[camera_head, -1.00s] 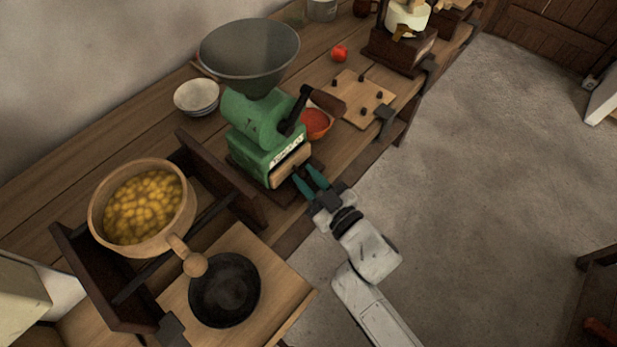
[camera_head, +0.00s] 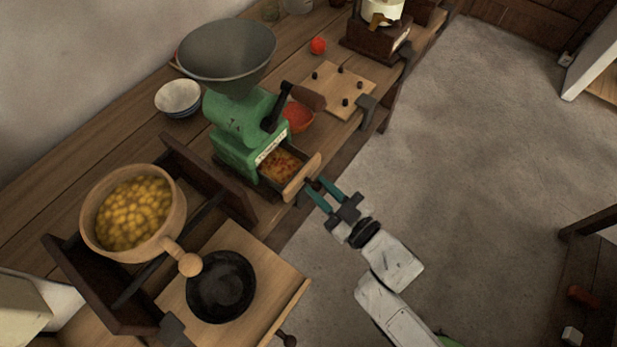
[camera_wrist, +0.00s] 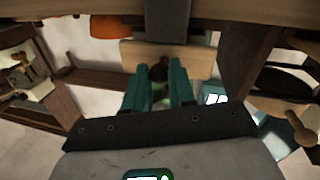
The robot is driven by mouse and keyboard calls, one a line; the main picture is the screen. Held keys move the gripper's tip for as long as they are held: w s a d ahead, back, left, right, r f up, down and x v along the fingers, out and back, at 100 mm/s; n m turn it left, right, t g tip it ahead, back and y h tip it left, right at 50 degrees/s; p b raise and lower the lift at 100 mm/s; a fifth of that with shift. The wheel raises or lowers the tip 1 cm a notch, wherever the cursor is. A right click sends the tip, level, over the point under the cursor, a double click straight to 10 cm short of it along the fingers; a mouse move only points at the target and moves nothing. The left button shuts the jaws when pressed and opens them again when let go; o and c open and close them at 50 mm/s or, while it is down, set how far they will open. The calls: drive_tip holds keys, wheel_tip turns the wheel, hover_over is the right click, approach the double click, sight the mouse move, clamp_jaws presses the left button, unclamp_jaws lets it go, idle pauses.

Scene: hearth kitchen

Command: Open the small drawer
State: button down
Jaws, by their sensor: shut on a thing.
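The small drawer (camera_head: 301,178) with a pale wooden front belongs to the green grinder (camera_head: 240,133) on the counter. It stands pulled out, and reddish-brown, chunky contents show inside it. My gripper (camera_head: 316,189) is at the drawer front, its teal fingers shut on the drawer's small dark knob. In the wrist view the fingers stand either side of the knob (camera_wrist: 158,71), in front of the pale drawer front (camera_wrist: 180,60). Part of the knob is hidden by the fingers.
A pot of yellow pieces (camera_head: 135,212) sits in a dark wooden frame at left, with a black pan (camera_head: 220,286) nearby. The floor at right is mostly clear.

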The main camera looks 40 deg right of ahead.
drive_tip(key=c, duration=0.9)
unclamp_jaws()
drive_tip(key=shift+c, duration=0.2)
drive_tip(key=shift+s, duration=0.1)
drive_tip(key=s+d+b, duration=0.1)
drive_tip(key=s, duration=0.9)
drive_tip(key=shift+s+d+b, duration=0.15)
drive_tip(key=shift+s+b, duration=0.15)
